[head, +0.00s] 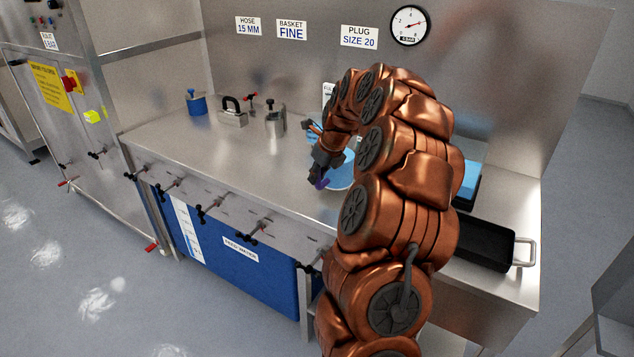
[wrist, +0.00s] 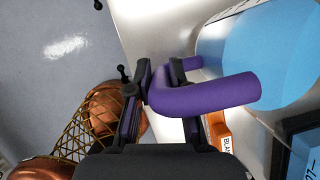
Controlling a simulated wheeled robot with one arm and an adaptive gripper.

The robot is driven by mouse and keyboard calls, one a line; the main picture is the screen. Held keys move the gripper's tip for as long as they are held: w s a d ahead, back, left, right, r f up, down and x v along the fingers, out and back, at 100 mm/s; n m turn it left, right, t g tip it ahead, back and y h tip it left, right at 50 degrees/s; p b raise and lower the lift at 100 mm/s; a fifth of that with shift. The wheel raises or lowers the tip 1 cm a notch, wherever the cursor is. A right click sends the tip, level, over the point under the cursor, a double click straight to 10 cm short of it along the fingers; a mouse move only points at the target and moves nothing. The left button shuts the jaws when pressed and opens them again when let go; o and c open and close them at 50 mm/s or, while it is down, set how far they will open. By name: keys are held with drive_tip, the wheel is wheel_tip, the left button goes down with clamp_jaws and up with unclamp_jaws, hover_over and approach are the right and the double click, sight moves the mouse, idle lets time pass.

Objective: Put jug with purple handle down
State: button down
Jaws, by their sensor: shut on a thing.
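The jug (wrist: 275,50) is light blue with a purple handle (wrist: 215,95). In the wrist view my gripper (wrist: 160,85) is shut on the purple handle. In the head view my gripper (head: 322,172) is over the steel table near its front edge, with a bit of purple at its fingers. The blue jug (head: 343,172) shows just to the right of the gripper, partly hidden by my arm. I cannot tell whether the jug's base touches the table.
The steel table (head: 200,150) is clear at its middle left. A blue container (head: 196,104), a weight-like block with a black handle (head: 232,114) and a metal canister (head: 275,122) stand at the back. A black tray (head: 482,244) sits at the right. Valve handles line the front edge.

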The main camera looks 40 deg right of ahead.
drive_tip(key=shift+f+p, duration=0.5)
drive_tip(key=shift+f, duration=1.1)
drive_tip(key=c, duration=1.1)
unclamp_jaws()
drive_tip(key=shift+f, duration=0.1)
drive_tip(key=shift+o, duration=0.2)
drive_tip(key=b+v, duration=0.3)
drive_tip(key=v, duration=0.9)
